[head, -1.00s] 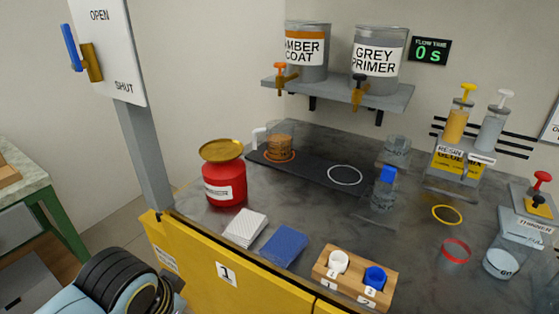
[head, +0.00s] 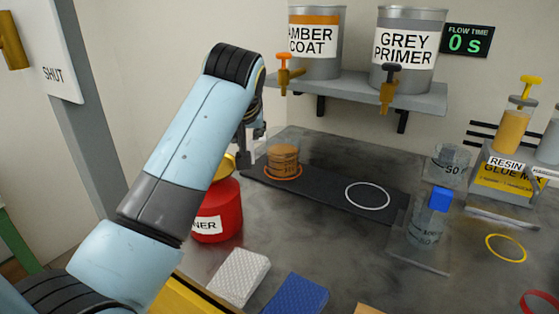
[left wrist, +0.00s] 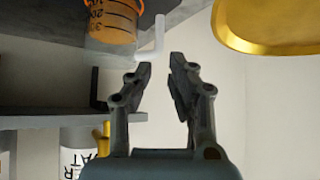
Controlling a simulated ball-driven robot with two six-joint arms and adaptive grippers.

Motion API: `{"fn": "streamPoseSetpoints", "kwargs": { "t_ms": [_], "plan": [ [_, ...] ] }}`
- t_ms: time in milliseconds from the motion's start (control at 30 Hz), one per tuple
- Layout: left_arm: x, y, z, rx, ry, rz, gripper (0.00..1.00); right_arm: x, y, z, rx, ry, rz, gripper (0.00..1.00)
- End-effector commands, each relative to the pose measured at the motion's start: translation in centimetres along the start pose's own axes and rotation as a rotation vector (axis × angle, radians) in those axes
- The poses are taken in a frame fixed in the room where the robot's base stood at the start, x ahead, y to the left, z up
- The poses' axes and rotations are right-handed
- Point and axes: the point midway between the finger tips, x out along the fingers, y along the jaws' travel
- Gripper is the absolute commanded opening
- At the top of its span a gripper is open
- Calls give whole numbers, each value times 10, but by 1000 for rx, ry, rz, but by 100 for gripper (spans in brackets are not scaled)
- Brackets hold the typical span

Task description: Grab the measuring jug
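The measuring jug (head: 284,160) is clear with printed marks and amber contents. It stands upright on an orange ring at the left end of the dark mat, under the amber coat tap. In the left wrist view the jug (left wrist: 110,22) is at the top, with its pale handle (left wrist: 153,40) sticking out toward the fingers. My left gripper (head: 250,152) is just left of the jug and hides the handle in the head view. In the left wrist view the left gripper (left wrist: 163,62) is open and empty, its tips a little short of the handle. My right gripper is not in view.
A red can (head: 218,212) with a brass lid stands close below my left gripper. A shelf (head: 385,93) with two paint tanks overhangs the mat (head: 325,188). Clear vessels (head: 425,230) stand at the mat's right end. The mat's white ring (head: 367,195) is empty.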

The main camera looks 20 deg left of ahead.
Motion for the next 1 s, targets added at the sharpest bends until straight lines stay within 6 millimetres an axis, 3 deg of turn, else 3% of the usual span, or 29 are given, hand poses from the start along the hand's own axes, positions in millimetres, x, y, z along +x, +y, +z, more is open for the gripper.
{"fn": "streamPoseSetpoints", "kwargs": {
  "t_ms": [100, 333, 600, 867, 1000],
  "plan": [
    [20, 0, 0, 1, 0, -1, 19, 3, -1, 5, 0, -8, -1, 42],
    [40, 0, -1, 1, -1, 0, 19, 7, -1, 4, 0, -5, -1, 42],
    [79, 1, -2, 2, -2, 0, 19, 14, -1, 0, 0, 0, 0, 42],
    [83, 2, -3, 0, 0, 2, 19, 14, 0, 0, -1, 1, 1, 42],
    [83, 2, -3, 1, -1, 1, 3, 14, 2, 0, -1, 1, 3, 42]
  ]
}}
